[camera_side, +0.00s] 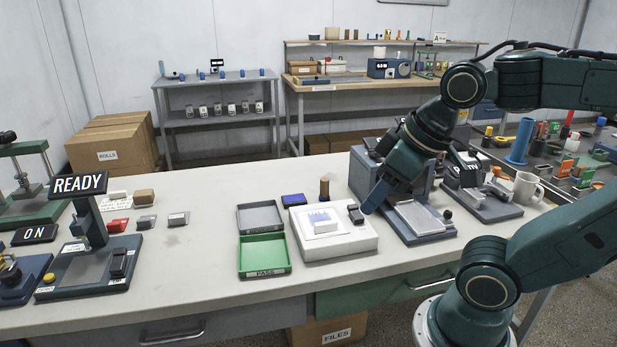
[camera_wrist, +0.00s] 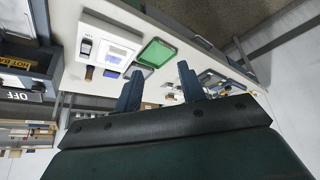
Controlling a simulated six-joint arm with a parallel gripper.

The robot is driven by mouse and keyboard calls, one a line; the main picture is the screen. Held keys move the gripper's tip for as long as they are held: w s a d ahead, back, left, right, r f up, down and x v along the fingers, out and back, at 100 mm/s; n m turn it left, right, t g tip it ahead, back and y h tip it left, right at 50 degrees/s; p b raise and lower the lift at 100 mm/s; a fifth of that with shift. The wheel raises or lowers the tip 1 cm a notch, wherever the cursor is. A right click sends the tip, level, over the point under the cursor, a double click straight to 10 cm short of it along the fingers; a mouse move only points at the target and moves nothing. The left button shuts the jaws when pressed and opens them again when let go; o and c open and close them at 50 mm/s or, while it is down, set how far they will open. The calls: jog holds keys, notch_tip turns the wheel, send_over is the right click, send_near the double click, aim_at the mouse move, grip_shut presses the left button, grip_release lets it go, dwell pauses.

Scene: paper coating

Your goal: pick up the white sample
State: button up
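The gripper is apart from the white block.
A green PASS tray (camera_side: 264,255) and a grey tray (camera_side: 260,217) lie left of the device. A dark stand with a pale plate (camera_side: 418,216) is close on the right, with a mug (camera_side: 527,187) beyond. The table between the READY stand (camera_side: 92,250) and the trays is mostly clear.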

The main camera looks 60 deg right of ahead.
jog(key=w+d+f+n+g, duration=0.2)
jog(key=w+d+n, duration=0.2)
jog(key=w+d, duration=0.4)
jog(key=w+d+f+n+y, duration=0.1)
jog(key=w+d+f+n, duration=0.1)
jog(key=d, duration=0.3)
jog(key=w+d+f+n+y, duration=0.2)
jog(key=d+f, duration=0.2)
jog(key=d, duration=0.2)
jog(key=shift+w+d+n, duration=0.15)
jog(key=shift+w+n, duration=0.15)
jog(key=shift+w, duration=0.05)
jog(key=shift+f, duration=0.1)
send_over(327, 222)
jog(key=s+d, duration=0.1)
jog(key=s, duration=0.1)
jog(key=shift+f, duration=3.95)
jog(key=shift+w+f, duration=0.1)
jog(key=shift+d+x, duration=0.1)
jog(key=shift+x, duration=1.15)
jog(key=shift+d+x, duration=0.15)
jog(key=shift+x, duration=1.1)
